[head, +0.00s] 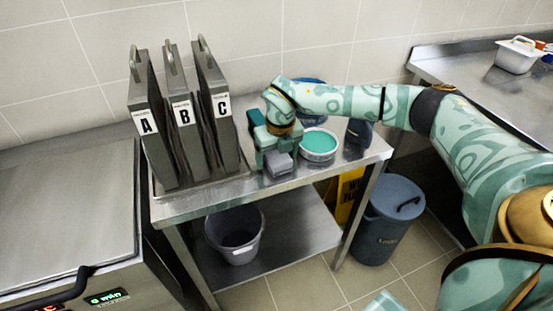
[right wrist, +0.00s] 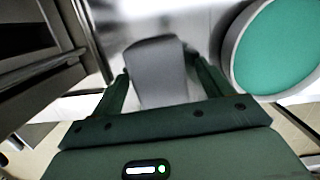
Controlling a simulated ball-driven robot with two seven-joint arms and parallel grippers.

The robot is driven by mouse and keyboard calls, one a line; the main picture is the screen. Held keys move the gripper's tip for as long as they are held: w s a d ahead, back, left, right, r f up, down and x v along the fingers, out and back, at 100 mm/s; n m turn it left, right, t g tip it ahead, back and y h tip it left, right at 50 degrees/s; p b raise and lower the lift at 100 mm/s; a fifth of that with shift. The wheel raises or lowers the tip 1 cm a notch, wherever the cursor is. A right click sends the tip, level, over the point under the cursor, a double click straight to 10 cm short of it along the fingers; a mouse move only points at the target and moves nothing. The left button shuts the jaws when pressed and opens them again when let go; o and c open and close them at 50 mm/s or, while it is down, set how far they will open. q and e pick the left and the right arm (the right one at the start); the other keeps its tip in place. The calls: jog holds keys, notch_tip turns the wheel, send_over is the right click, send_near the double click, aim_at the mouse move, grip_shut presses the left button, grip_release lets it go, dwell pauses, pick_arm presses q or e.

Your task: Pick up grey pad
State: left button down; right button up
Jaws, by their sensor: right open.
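The grey pad (head: 279,165) lies on the steel side table, to the left of a round tub. My right gripper (head: 277,150) is over it, pointing down. In the right wrist view the grey pad (right wrist: 158,72) sits between the two spread dark green fingers of the right gripper (right wrist: 158,62). The fingers are open, one on each side of the pad; whether either touches it I cannot tell. Part of the pad is hidden by the gripper in the head view. My left gripper is not in view.
A white-rimmed tub with teal contents (head: 318,144) stands close to the right of the pad. Upright grey holders lettered A, B and C (head: 182,120) stand to the left. A grey bucket (head: 235,235) is on the lower shelf; a lidded bin (head: 385,225) stands on the floor.

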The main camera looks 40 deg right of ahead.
aim_at(273, 153)
jog(key=shift+f, duration=0.1)
jog(key=c, duration=1)
jog(key=shift+c, duration=0.2)
jog(key=r, duration=0.1)
jog(key=r+p, duration=0.1)
jog(key=r, duration=0.1)
jog(key=r+p, duration=0.1)
jog(key=r, duration=0.1)
jog(key=shift+a, duration=0.4)
jog(key=s+a+r+p, duration=0.3)
jog(key=a+r, duration=0.5)
jog(key=a, duration=0.4)
jog(key=shift+s+a+r, duration=0.15)
jog(key=shift+s+a, duration=0.1)
jog(key=shift+s, duration=0.45)
jog(key=shift+o, duration=0.3)
